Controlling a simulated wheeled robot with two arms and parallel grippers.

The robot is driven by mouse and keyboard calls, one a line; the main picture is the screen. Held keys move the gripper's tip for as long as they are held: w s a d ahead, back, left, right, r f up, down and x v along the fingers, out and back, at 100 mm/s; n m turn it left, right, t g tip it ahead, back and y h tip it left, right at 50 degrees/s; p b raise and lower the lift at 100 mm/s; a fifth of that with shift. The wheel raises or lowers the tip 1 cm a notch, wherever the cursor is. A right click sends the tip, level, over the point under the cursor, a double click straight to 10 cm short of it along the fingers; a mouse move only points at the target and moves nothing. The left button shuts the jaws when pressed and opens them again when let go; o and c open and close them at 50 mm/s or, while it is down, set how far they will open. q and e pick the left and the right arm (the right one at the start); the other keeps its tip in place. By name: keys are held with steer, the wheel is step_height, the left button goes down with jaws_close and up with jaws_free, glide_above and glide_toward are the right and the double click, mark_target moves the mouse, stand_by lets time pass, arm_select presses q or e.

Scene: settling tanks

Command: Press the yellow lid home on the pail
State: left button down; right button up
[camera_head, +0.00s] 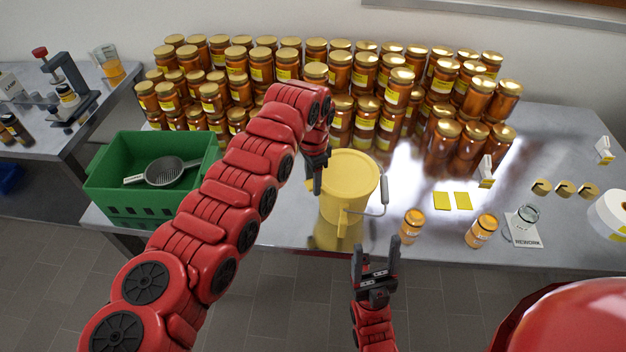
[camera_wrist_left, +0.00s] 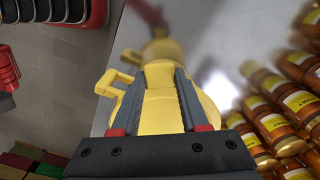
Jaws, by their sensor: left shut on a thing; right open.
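The yellow pail (camera_head: 333,222) stands upright near the front edge of the steel table, with a spout low on its front and a grey bail handle hanging on its right. The yellow lid (camera_head: 352,174) lies over its top; I cannot tell whether its rim is fully seated. My left gripper (camera_head: 316,186) reaches down at the pail's left side and is shut on a yellow part of it, which also shows between the fingers in the left wrist view (camera_wrist_left: 160,108). The exact gripped part is partly hidden. My right gripper (camera_head: 377,256) is open and empty, in front of the table edge.
Many honey jars (camera_head: 365,115) stand close behind the pail. A green crate (camera_head: 150,205) with a sieve is at left. Two small orange jars (camera_head: 412,224), yellow cards (camera_head: 452,201) and a glass jar on a rework card (camera_head: 523,232) lie to the right.

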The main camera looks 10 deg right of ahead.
arm_select(q)
steer(key=shift+f+b, duration=0.15)
steer(key=shift+b, duration=0.25)
stand_by(0.5)
steer(key=shift+c, duration=1.7)
jaws_free()
steer(key=shift+o, duration=0.2)
steer(key=o, duration=0.3)
steer(key=shift+r, duration=3.55)
